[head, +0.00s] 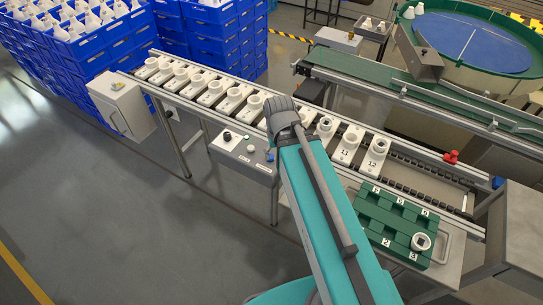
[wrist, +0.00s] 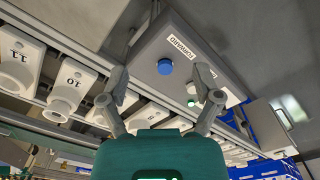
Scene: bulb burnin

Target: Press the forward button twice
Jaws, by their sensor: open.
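The blue forward button (wrist: 165,66) is on a grey control box (wrist: 190,38), beside a label that reads FORWARD, upside down in the wrist view. My gripper (wrist: 162,76) is open and empty, with its two fingers on either side of the button in that picture. I cannot tell the gap to the button, and no contact shows. In the head view the control box (head: 240,165) hangs at the front of the conveyor.
A green button (wrist: 191,102) is on the same box, partly near my right finger. White numbered holders (head: 347,147) line the conveyor behind the box. A green tray (head: 385,210) is right of my arm. Blue crates (head: 105,45) are stacked behind left. The floor at left is clear.

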